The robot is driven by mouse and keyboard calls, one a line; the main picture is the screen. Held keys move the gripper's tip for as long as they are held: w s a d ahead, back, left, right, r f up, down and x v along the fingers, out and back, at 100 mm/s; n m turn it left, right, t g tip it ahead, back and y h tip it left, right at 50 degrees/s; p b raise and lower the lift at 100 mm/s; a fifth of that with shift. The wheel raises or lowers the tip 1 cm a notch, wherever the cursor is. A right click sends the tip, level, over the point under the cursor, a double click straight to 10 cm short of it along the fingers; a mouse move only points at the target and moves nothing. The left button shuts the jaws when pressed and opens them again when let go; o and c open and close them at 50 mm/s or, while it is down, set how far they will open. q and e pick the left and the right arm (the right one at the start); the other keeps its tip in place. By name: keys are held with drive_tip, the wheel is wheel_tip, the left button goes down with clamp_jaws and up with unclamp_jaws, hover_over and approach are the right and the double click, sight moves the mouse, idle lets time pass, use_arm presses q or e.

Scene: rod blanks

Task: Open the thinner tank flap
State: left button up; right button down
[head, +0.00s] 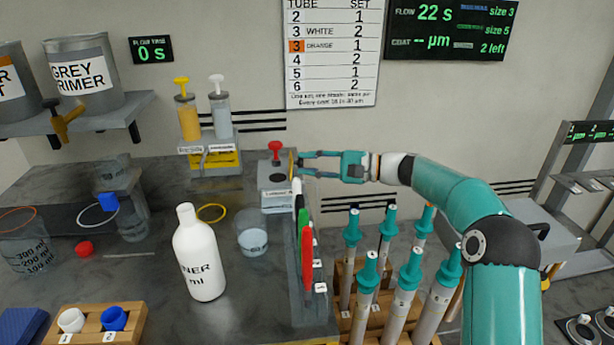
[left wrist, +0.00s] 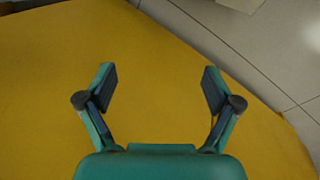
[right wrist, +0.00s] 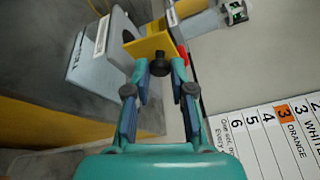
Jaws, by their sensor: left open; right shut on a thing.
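A small grey box (head: 277,200) with a dark round opening in its top stands at the back of the bench; I take it as the thinner tank. It also shows in the right wrist view (right wrist: 97,72). A yellow flap (right wrist: 152,44) with a black knob (right wrist: 160,68) is at its edge; in the head view the flap (head: 291,165) stands edge-on, upright, beside the opening. My right gripper (head: 303,164) is shut on the black knob, reaching in from the right. My left gripper (left wrist: 158,82) is open and empty above a yellow surface, outside the head view.
A red knob (head: 275,146) rises behind the box. Yellow and grey pumps (head: 205,120) stand left of it. A white bottle (head: 200,255), a beaker (head: 252,240) and upright pens (head: 306,250) are in front. Teal-topped rods (head: 368,275) stand below my right arm.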

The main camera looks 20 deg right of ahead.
drive_tip(key=shift+d+f+t+y+b, duration=0.15)
drive_tip(key=shift+f+t+y+b, duration=0.25)
drive_tip(key=shift+b, duration=0.3)
drive_tip(key=c, duration=1)
unclamp_jaws()
drive_tip(key=shift+s, duration=0.1)
drive_tip(key=v, duration=1.2)
